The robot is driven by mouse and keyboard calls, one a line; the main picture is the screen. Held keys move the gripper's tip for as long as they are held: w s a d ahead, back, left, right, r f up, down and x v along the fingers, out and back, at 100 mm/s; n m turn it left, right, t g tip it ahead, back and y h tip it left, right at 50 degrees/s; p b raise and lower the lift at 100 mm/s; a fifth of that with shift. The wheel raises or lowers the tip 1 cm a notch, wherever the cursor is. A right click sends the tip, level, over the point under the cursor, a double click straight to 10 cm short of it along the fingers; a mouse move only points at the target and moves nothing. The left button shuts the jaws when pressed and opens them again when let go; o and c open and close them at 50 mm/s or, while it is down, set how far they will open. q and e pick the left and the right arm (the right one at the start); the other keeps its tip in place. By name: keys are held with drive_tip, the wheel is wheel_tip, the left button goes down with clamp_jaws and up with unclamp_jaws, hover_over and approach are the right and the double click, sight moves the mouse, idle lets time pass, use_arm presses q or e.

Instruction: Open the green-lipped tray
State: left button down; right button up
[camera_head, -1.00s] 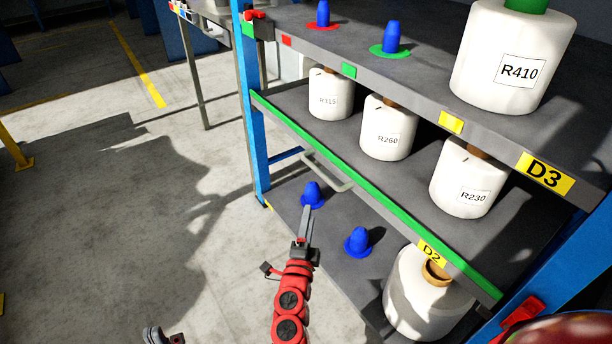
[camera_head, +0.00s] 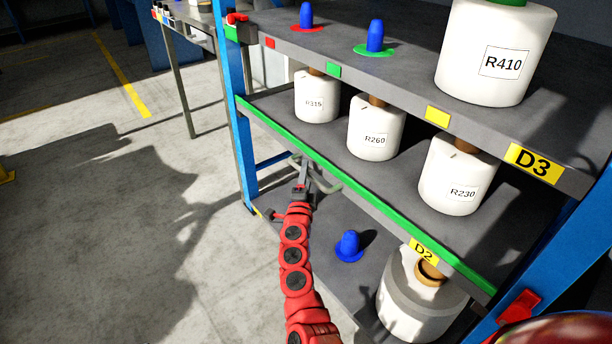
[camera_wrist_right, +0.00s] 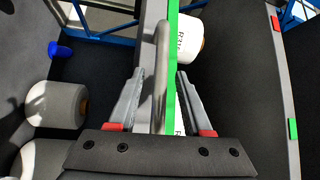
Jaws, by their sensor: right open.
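The green-lipped tray is the dark middle shelf, tagged D2, with a green strip (camera_head: 352,191) along its front edge. A grey bar handle (camera_head: 326,183) sticks out from that front; it also shows in the wrist view (camera_wrist_right: 161,62). The tray looks pushed in and holds white bobbins R315 (camera_head: 316,98), R260 (camera_head: 374,134) and R230 (camera_head: 455,178). My right gripper (camera_head: 305,166) is at the handle. In the wrist view its open fingers (camera_wrist_right: 159,76) lie either side of the handle and green lip; contact is unclear. My left gripper is out of view.
The upper shelf D3 (camera_head: 400,85) carries bobbin R410 (camera_head: 496,55) and two blue pegs. Below the tray are a blue peg (camera_head: 348,245) and a white bobbin (camera_head: 420,300). A blue post (camera_head: 240,150) stands left of the tray. Floor to the left is open.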

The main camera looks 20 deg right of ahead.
drive_tip(key=shift+c, duration=0.2)
clamp_jaws()
idle(1.3)
